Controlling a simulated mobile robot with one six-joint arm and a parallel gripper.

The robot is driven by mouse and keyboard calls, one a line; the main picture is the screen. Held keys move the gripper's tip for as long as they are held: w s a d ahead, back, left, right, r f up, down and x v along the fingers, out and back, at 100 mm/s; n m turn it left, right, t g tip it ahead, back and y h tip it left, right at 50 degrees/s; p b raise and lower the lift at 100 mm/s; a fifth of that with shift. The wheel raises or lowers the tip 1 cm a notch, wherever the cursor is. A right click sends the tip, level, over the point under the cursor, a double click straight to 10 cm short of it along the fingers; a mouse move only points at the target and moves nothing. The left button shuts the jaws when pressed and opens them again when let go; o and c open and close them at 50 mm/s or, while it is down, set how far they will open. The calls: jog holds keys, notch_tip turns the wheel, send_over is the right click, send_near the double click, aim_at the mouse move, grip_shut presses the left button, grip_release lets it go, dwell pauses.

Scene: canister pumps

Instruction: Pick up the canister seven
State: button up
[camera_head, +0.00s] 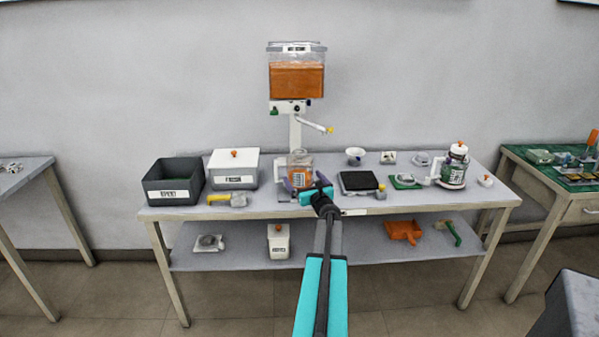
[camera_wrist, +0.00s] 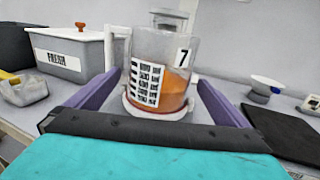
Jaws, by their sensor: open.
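Canister seven (camera_wrist: 172,60) is a clear jar with orange contents, a white printed scale and a "7" label. It stands upright on a round base in the wrist view, between my gripper's two purple fingers. In the head view the canister (camera_head: 300,167) stands under the dispenser's column, partly hidden by my gripper. My gripper (camera_wrist: 158,103) is open, with a finger to the left and to the right of the canister; I cannot tell whether either touches it. In the head view my gripper (camera_head: 302,186) is at the table's front middle.
A dispenser tank (camera_head: 296,80) with orange contents stands above the canister. The white "FRESH" bin (camera_head: 233,170) and a dark bin (camera_head: 172,182) are to the left. A black scale (camera_head: 358,182), a small bowl (camera_head: 355,154) and a pump jar (camera_head: 455,168) are to the right.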

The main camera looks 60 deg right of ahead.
aim_at(299, 165)
jog(key=shift+w, duration=0.1)
jog(key=shift+p+x, duration=0.7)
jog(key=shift+x, duration=1.85)
jog(key=shift+r, duration=0.1)
jog(key=c, duration=1.4)
jog(key=shift+o, duration=0.2)
jog(key=shift+r, duration=0.2)
jog(key=shift+r, duration=1.5)
jog(key=s+a+b, duration=0.1)
jog(key=s+a, duration=0.1)
jog(key=s, duration=0.5)
jog(key=s+a+r+b, duration=0.1)
jog(key=s, duration=0.7)
jog(key=shift+s+a+r, duration=0.3)
jog(key=shift+a, duration=0.1)
